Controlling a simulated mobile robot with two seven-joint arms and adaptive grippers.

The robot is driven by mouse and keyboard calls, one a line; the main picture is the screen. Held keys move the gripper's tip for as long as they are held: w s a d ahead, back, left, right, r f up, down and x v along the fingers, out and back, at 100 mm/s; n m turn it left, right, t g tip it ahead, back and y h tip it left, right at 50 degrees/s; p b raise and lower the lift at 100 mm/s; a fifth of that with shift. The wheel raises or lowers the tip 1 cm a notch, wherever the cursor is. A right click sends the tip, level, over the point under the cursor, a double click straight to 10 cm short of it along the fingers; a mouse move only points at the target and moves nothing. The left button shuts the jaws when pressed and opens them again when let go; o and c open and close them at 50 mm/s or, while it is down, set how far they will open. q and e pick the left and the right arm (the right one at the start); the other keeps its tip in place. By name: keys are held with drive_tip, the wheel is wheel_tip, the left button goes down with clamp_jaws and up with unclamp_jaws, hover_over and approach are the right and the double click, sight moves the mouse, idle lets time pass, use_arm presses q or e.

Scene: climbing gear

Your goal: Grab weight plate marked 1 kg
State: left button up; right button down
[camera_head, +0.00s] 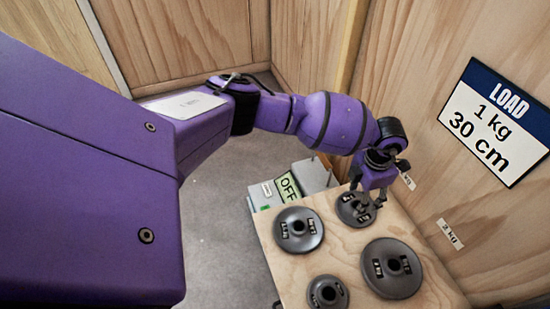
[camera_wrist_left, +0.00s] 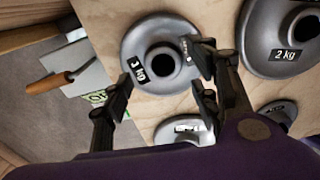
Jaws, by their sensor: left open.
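The grey round plate marked 1 kg (camera_wrist_left: 146,38) lies flat in the wrist view, its dark centre hole facing up. In the head view, a grey plate (camera_head: 344,207) sits at the far corner of the wooden board, partly hidden by my left gripper (camera_head: 367,200). My left gripper also shows in the wrist view (camera_wrist_left: 160,78), its fingers open on both sides of the 1 kg plate's hub. I cannot tell whether any finger touches the plate. My right gripper is in neither view.
A larger plate marked 2 kg (camera_wrist_left: 262,30) lies close beside it. Other plates (camera_head: 284,242) and (camera_head: 318,302) share the wooden board (camera_head: 345,258). A box with an OFF sign (camera_head: 288,187) stands behind. A wooden wall with a LOAD sign (camera_head: 497,120) rises at right.

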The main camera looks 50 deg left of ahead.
sight(358, 201)
use_arm(q)
wheel_tip(358, 201, down, 4)
drive_tip(key=shift+a+r+b, duration=0.1)
drive_tip(key=shift+r+b, duration=0.05)
drive_tip(key=shift+b, duration=0.4)
drive_tip(key=shift+s+r, duration=0.1)
drive_tip(key=c, duration=1.4)
drive_tip(key=shift+r, duration=0.15)
